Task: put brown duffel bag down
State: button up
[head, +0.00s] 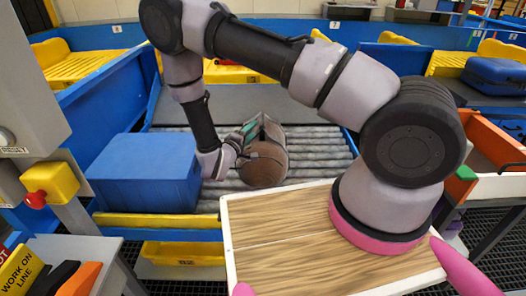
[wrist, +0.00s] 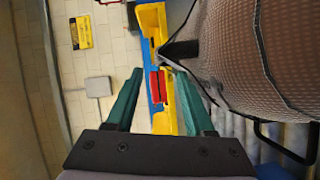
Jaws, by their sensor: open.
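The brown duffel bag (head: 265,166) rests on the grey rollers of the conveyor (head: 314,165), to the right of the blue box. It also fills the right side of the wrist view (wrist: 256,50), with a dark strap across it. My gripper (head: 250,129) is at the bag's upper left in the head view. In the wrist view its green fingers (wrist: 157,75) are spread, with no bag body between them. The bag lies beside the right finger, and a dark handle-like piece shows near that fingertip. Whether the finger touches the bag I cannot tell.
A blue box (head: 146,173) stands on the rollers at the left. A wooden-topped board (head: 275,235) is in front under my arm. A red button on a yellow housing (head: 48,186) is at the left. A blue suitcase (head: 495,76) lies far right. Rollers right of the bag are bare.

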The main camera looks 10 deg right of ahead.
aim_at(262, 118)
jog(key=x, duration=1)
jog(key=shift+w+a+r, duration=0.1)
jog(key=shift+w, duration=0.05)
grip_shut()
jog(key=shift+r, duration=0.1)
dwell(1.0)
